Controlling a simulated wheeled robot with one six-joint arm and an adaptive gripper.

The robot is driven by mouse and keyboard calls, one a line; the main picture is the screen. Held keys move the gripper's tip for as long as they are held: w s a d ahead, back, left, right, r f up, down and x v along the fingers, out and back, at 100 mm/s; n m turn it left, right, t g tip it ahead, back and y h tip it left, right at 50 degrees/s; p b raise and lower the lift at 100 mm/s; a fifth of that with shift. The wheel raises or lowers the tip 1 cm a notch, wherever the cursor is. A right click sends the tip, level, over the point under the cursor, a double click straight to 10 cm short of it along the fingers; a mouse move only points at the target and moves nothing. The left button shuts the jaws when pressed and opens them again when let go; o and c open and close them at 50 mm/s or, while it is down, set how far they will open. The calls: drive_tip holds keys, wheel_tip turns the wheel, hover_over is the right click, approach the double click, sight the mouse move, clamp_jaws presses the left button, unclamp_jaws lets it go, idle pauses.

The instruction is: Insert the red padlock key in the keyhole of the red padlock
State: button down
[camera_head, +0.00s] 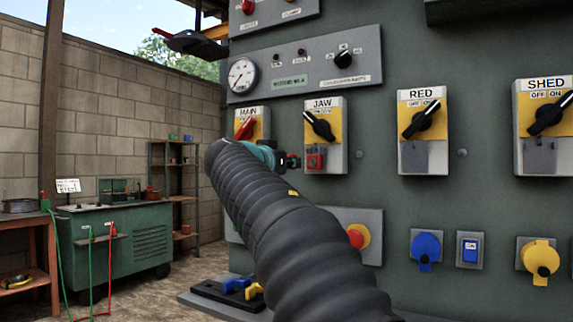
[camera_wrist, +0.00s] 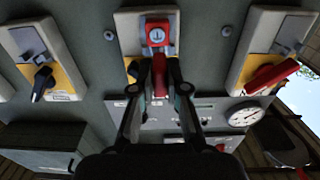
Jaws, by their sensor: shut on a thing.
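The red padlock (camera_head: 315,160) hangs at the lower part of the JAW switch plate (camera_head: 338,146). In the wrist view the padlock (camera_wrist: 164,21) shows a round pale face with a dark slot. My gripper (camera_head: 288,161) is just left of the padlock in the head view. In the wrist view my gripper (camera_wrist: 160,82) is shut on the red padlock key (camera_wrist: 160,68), which points toward the padlock. The key's front end is close to the padlock face; I cannot tell whether it touches or enters the keyhole.
The MAIN switch (camera_head: 246,127) with a red handle is left of JAW. The RED switch (camera_head: 422,120) and SHED switch (camera_head: 545,115) are to the right. A red emergency button (camera_head: 356,238) and blue and yellow sockets sit below. A gauge (camera_head: 242,76) is above.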

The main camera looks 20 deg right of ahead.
drive_tip(key=shift+r, duration=0.1)
drive_tip(key=shift+d, duration=0.25)
drive_tip(key=shift+s, duration=0.1)
drive_tip(key=shift+f+b, duration=0.25)
drive_tip(key=shift+b, duration=0.25)
drive_tip(key=shift+d+r, duration=0.1)
drive_tip(key=shift+r, duration=0.05)
drive_tip(key=p+x, duration=0.1)
drive_tip(key=x, duration=0.4)
drive_tip(key=shift+w+d, duration=0.1)
drive_tip(key=shift+w, duration=0.15)
idle(1.1)
drive_tip(key=shift+x, duration=1.1)
idle(0.7)
